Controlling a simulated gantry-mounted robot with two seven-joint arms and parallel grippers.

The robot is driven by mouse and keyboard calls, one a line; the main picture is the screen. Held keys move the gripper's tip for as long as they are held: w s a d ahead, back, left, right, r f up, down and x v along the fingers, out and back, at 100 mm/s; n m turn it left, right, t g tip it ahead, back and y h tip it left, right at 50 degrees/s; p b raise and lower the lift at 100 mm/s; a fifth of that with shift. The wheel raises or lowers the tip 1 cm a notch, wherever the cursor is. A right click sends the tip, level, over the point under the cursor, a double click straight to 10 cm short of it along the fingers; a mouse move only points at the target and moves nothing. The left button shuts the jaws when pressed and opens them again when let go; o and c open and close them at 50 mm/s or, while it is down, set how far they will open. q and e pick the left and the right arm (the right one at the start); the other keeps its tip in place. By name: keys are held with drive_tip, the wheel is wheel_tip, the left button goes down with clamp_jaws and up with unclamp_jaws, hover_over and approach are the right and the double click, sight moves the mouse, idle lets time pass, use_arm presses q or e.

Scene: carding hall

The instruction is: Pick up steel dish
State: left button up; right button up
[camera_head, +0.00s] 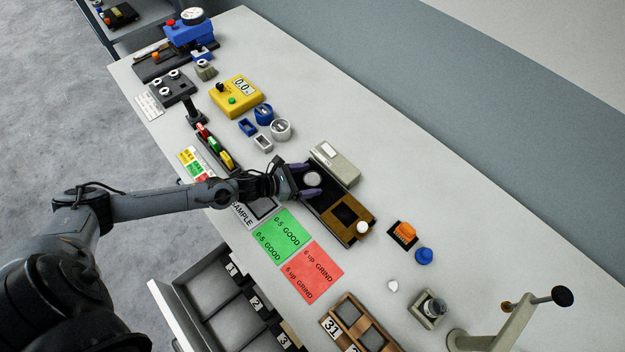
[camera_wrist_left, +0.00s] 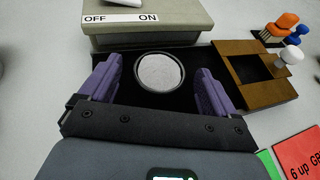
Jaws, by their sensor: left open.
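The steel dish (camera_head: 313,179) is small and round, with a pale grey inside and a darker rim. It sits on the black plate of a device in the middle of the table. In the left wrist view the dish (camera_wrist_left: 160,73) lies between the two purple fingers, with a gap on each side. My left gripper (camera_head: 306,181) is open around the dish, and its fingers (camera_wrist_left: 157,88) do not visibly touch it. My right gripper is in neither view.
A grey box marked OFF/ON (camera_wrist_left: 150,20) stands right behind the dish. A wooden block (camera_head: 352,211) with a white knob (camera_head: 362,227) is beside it. Green (camera_head: 278,236) and red (camera_head: 313,272) cards lie in front.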

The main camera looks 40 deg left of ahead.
use_arm(q)
drive_tip(key=shift+w, duration=0.1)
drive_tip(key=c, duration=1.1)
drive_tip(key=shift+c, duration=1)
